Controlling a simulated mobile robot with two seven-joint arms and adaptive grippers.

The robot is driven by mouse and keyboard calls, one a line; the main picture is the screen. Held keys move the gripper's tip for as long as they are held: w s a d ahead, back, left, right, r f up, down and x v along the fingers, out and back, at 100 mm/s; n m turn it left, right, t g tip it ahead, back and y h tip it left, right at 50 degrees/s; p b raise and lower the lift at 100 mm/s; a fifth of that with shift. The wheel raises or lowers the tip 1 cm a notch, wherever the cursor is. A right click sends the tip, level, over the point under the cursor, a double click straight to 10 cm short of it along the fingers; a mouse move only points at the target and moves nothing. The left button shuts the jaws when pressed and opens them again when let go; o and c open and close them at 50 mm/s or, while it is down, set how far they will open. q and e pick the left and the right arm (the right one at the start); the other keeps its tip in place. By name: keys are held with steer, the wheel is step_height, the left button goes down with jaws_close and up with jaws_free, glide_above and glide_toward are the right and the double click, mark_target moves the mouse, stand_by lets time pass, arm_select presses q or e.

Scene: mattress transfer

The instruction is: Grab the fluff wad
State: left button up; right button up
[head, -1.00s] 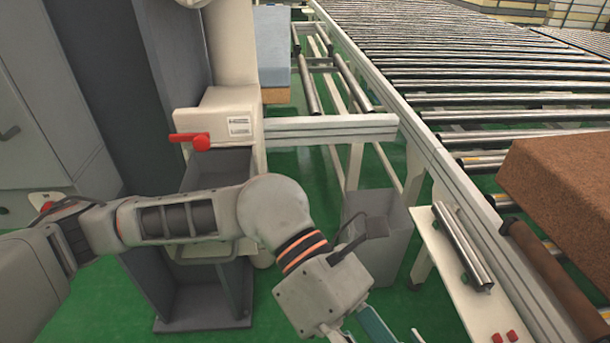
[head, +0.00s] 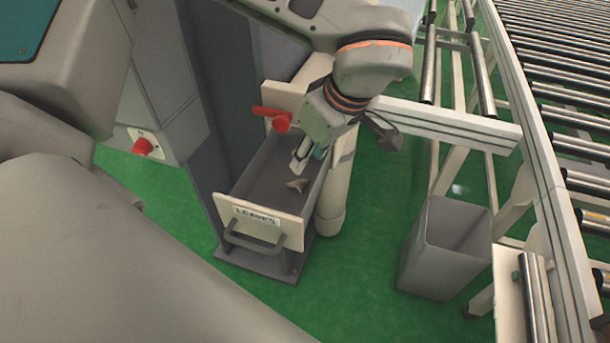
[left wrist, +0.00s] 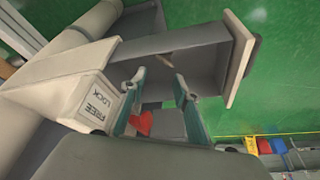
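A small pale greyish scrap, which looks like the fluff wad (head: 298,184), lies on the floor of an open grey drawer (head: 244,189). The drawer's cream front carries a label and a grey handle. My left gripper (head: 304,161) points down into the drawer, just above and behind the wad. In the left wrist view its two teal-lined fingers (left wrist: 160,75) are spread with nothing between them. The wad shows there as a small light speck (left wrist: 166,57) past the fingertips, apart from them. My right gripper is in neither current view.
A red lever (head: 272,117) sticks out of the cream housing above the drawer. A grey bin (head: 436,259) stands on the green floor to the right, beside the roller conveyor (head: 560,80). Open green floor lies between drawer and bin.

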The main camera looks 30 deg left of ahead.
mark_target(299, 178)
arm_select(q)
steer(key=x, duration=0.3)
steer(key=p+x, duration=0.1)
steer(key=x, duration=0.3)
steer(key=shift+s+d+f, duration=0.1)
steer(key=shift+s+f, duration=0.1)
steer(key=shift+f, duration=0.1)
steer(key=c, duration=0.6)
